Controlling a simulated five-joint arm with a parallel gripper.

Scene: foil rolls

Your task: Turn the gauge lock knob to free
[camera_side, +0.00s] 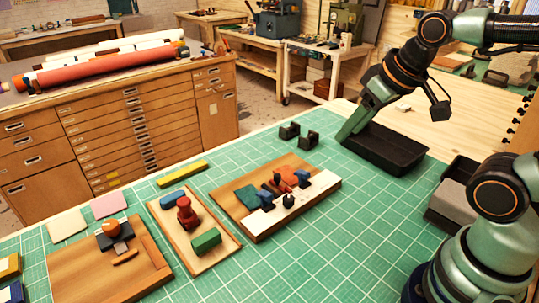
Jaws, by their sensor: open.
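My gripper (349,133) is at the upper right, pointing down at the left end of a black tray and well apart from the fixtures. Its fingers are hard to make out at this size. Three fixtures have knob-like parts: a wooden board (225,201) with a white strip (322,186) and a small black knob (288,200), a tray with a red knob (186,212), and a board with an orange-topped knob (111,228). I cannot tell which is the gauge lock knob, and no free or lock marking is readable.
The black tray (398,157) lies near my gripper, with another dark bin (447,208) at the right. Two small black blocks (299,135) stand behind the white-strip board. A yellow bar (182,174) lies on the green mat (330,245), whose front is clear.

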